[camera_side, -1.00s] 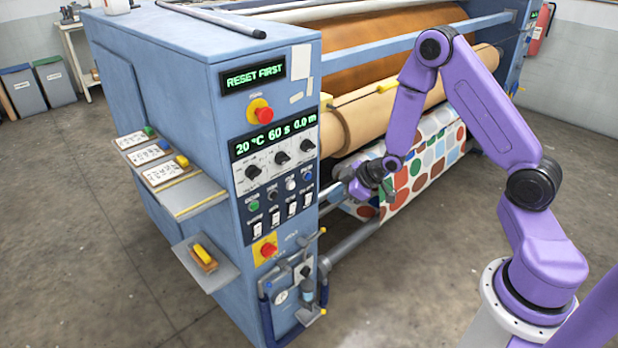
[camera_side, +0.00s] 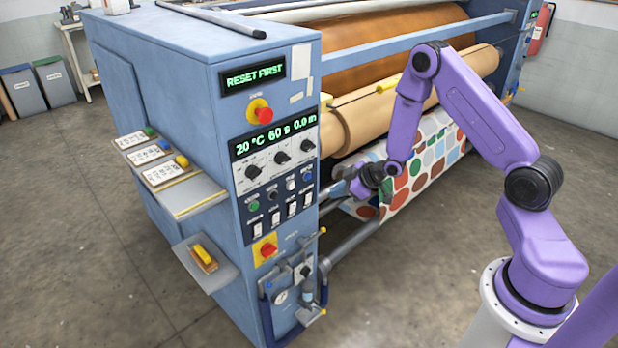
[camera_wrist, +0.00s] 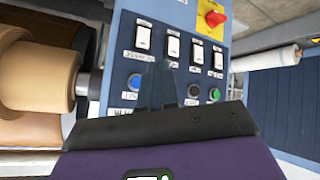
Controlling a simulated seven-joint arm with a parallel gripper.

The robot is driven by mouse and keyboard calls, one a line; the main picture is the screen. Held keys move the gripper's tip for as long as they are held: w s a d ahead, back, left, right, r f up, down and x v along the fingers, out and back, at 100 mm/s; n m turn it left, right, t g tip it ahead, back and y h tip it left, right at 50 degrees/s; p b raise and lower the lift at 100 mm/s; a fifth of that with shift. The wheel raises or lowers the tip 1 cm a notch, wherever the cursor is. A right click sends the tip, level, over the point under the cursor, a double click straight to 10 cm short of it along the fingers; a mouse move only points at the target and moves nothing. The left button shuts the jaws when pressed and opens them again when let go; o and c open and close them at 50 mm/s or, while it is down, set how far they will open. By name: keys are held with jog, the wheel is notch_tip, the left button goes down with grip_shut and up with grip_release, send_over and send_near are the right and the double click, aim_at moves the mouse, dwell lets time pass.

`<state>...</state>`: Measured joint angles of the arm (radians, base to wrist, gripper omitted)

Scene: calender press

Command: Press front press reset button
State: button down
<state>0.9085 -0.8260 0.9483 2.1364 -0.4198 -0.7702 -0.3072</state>
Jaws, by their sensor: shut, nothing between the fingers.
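The front press panel carries a row of round buttons: green (camera_side: 254,206), black (camera_side: 273,194), white (camera_side: 291,184) and blue (camera_side: 307,174). Their labels are too small to read, so I cannot tell which one is reset. A display (camera_side: 254,75) above reads "RESET FIRST". My gripper (camera_side: 354,186) is to the right of the panel, apart from the buttons. In the wrist view my gripper (camera_wrist: 158,84) is shut and empty, pointing at the button row. There the blue button (camera_wrist: 135,81), dark button (camera_wrist: 194,90) and green button (camera_wrist: 214,94) show; the white one is hidden behind my fingers.
Rocker switches (camera_wrist: 173,47) line the panel beside the buttons. Red stop knobs on yellow plates sit above (camera_side: 264,114) and below (camera_side: 268,250). The beige roller (camera_side: 375,115) and the dotted fabric (camera_side: 425,165) are close to my arm. Shelves (camera_side: 205,265) jut out left.

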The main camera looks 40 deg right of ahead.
jog(key=w, duration=0.7)
jog(key=shift+w, duration=0.1)
dwell(2.0)
jog(key=shift+w, duration=0.25)
jog(key=shift+w, duration=0.4)
dwell(0.7)
jog(key=shift+s, duration=0.8)
jog(key=shift+s, duration=2.5)
